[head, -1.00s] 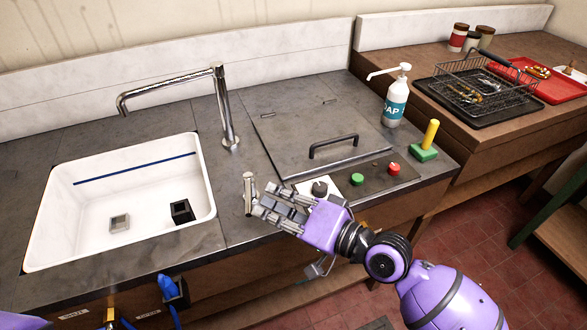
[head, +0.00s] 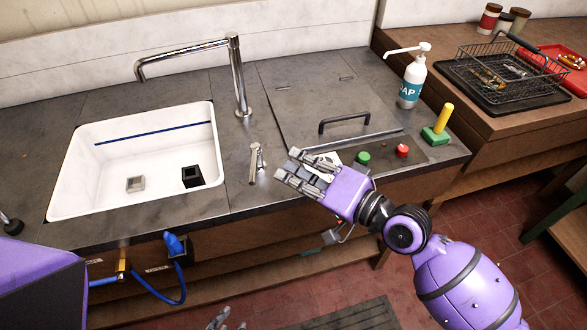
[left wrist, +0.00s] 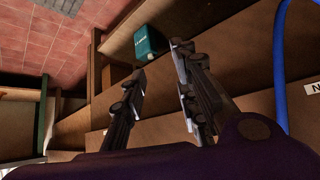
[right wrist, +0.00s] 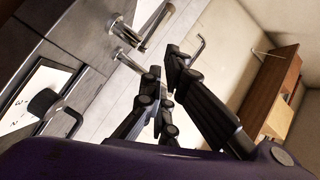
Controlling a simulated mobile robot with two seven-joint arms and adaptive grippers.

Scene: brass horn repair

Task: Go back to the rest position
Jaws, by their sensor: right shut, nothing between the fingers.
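My right gripper (head: 292,172) is over the counter's front part in the head view, just right of a small metal lever tap (head: 256,160). Its fingers are shut with nothing between them, and they also show close together in the right wrist view (right wrist: 163,82). My left gripper (head: 230,323) shows only by its fingertips at the bottom edge of the head view, low in front of the counter. In the left wrist view its two fingers (left wrist: 158,75) stand apart with nothing between them.
A white sink (head: 70,190) and tall faucet (head: 239,75) are left. A hinged lid (head: 310,95), green button (head: 362,158), red button (head: 402,151) and soap bottle (head: 411,85) stand right. A blue hose (head: 150,296) hangs below the counter. A teal box (left wrist: 147,42) shows near my left fingers.

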